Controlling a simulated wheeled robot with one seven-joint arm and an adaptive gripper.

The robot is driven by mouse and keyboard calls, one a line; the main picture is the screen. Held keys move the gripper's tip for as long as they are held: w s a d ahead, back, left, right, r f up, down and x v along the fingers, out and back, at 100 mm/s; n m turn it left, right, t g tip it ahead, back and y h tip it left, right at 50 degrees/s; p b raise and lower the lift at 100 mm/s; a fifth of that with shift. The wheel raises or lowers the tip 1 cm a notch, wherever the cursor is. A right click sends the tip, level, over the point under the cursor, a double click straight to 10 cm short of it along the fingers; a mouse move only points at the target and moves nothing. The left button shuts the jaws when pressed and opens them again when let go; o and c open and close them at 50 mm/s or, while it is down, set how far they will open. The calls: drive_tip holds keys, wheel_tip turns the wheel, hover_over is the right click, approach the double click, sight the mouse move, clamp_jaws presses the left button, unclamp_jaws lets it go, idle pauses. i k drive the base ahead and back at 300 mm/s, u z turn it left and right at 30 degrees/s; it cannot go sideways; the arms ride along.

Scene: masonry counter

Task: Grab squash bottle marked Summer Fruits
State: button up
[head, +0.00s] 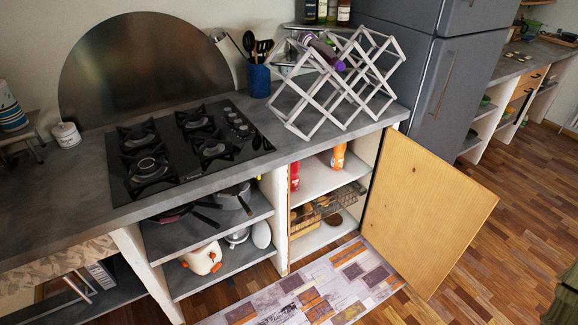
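A bottle-like item with purple parts (318,47) lies tilted in the top of a pale folding rack (345,85) on the counter. Its purple end (340,66) points to the lower right, and rack slats partly cover it. In the open cupboard below, a red bottle (295,176) and an orange bottle (338,156) stand on the upper shelf, both partly hidden. No label is readable, so I cannot tell which one is marked Summer Fruits. My gripper is not in view.
The wooden cupboard door (425,215) stands wide open over the floor. A black gas hob (185,145) and a blue utensil pot (259,80) are left of the rack. A grey fridge (455,80) stands right of it. A patterned rug (320,290) lies in front.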

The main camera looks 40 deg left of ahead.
sight(295, 167)
drive_tip(key=u, duration=0.55)
drive_tip(key=i, duration=0.65)
drive_tip(key=u, duration=3.2)
drive_tip(key=k, duration=1.05)
drive_tip(key=z, duration=1.7)
drive_tip(key=i, duration=0.85)
drive_tip(key=u, duration=0.1)
